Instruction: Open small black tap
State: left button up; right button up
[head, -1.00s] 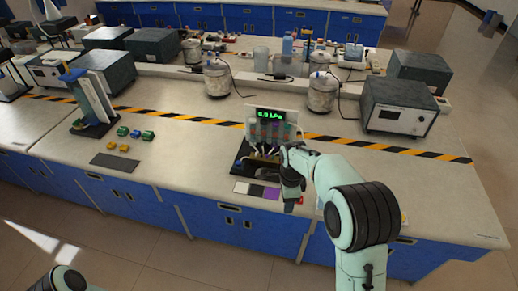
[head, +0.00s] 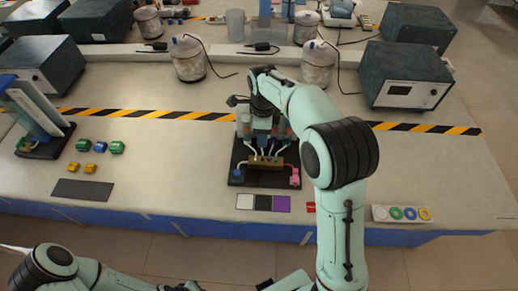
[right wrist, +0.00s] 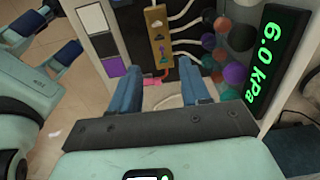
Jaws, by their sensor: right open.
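A brass tap block (head: 262,163) with several small taps stands on a black base (head: 237,178) in the head view. In the right wrist view, the block (right wrist: 152,22) carries small taps in pale, dark and blue-purple tones. A small dark tap (right wrist: 157,34) sits near its middle, but its exact colour is hard to tell. My right gripper (head: 263,128) is above and behind the block, pointing down. Its open, empty fingers (right wrist: 160,88) straddle the line of the block in the right wrist view. My left gripper (right wrist: 54,38) shows open and empty at upper left there.
White tubes run from the block to coloured round parts beside a green display (right wrist: 276,62) reading 6.0 kPa. White, black and purple squares (head: 263,203) lie in front of the base. A panel with coloured rings (head: 402,213) lies right. Open bench (head: 180,155) lies left.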

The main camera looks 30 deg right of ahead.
aim_at(262, 158)
notch_tip(262, 158, down, 12)
jog(key=shift+r+b, duration=0.1)
jog(key=shift+b, duration=0.45)
grip_shut()
